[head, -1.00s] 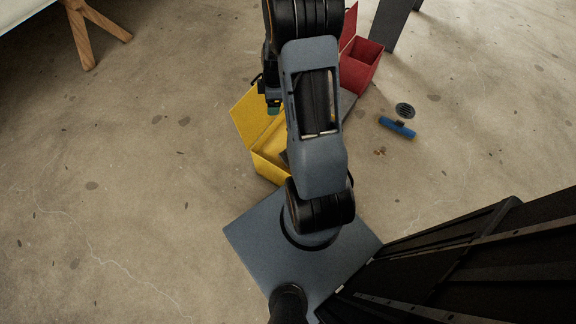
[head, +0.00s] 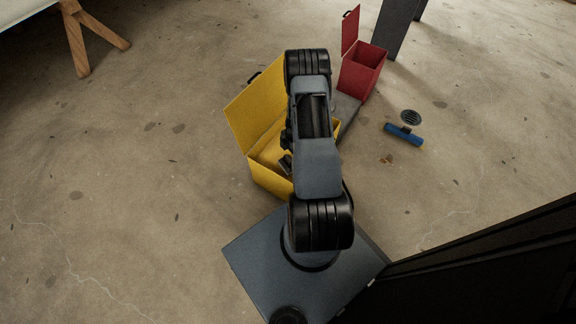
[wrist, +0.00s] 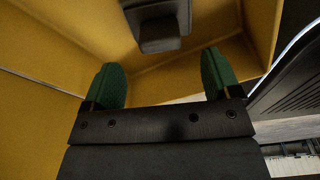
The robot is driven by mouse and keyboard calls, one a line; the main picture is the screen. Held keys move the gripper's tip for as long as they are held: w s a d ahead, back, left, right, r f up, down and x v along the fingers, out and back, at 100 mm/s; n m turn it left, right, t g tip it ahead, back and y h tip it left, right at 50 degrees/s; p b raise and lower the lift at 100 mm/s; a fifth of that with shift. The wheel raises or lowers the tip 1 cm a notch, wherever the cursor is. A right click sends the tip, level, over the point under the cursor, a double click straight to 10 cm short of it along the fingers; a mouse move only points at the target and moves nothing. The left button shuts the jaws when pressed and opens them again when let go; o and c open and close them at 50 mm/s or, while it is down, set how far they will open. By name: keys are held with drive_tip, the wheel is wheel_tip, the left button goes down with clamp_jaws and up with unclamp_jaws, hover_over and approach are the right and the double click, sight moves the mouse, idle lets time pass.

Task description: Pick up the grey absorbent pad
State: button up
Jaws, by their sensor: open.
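My gripper (wrist: 164,80) is open, its two green fingers apart with nothing between them. In the wrist view it is over the inside of the open yellow box (wrist: 215,75). A dark grey object with a block-like part (wrist: 160,30) is in the box, beyond the fingertips. It also shows in part in the head view (head: 287,163), beside my arm. I cannot tell for sure whether it is the absorbent pad. A flat grey piece (head: 347,108) lies between the yellow box (head: 251,103) and the red box, partly behind my arm.
An open red box (head: 361,75) stands behind the yellow one, near a dark grey leg (head: 394,30). A wooden trestle (head: 80,40) is at top left. The floor on the left is clear.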

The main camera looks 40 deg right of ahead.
sight(288, 158)
drive_tip(key=shift+a+f+b, duration=0.15)
drive_tip(key=shift+f+b, duration=0.25)
drive_tip(key=shift+f, duration=0.6)
drive_tip(key=shift+a+f+b, duration=0.2)
drive_tip(key=shift+f+b, duration=0.25)
drive_tip(key=shift+f, duration=0.5)
drive_tip(key=shift+a+f+b, duration=0.15)
drive_tip(key=shift+f+b, duration=0.25)
drive_tip(key=shift+f, duration=0.6)
drive_tip(key=c, duration=1.1)
drive_tip(key=shift+r, duration=0.1)
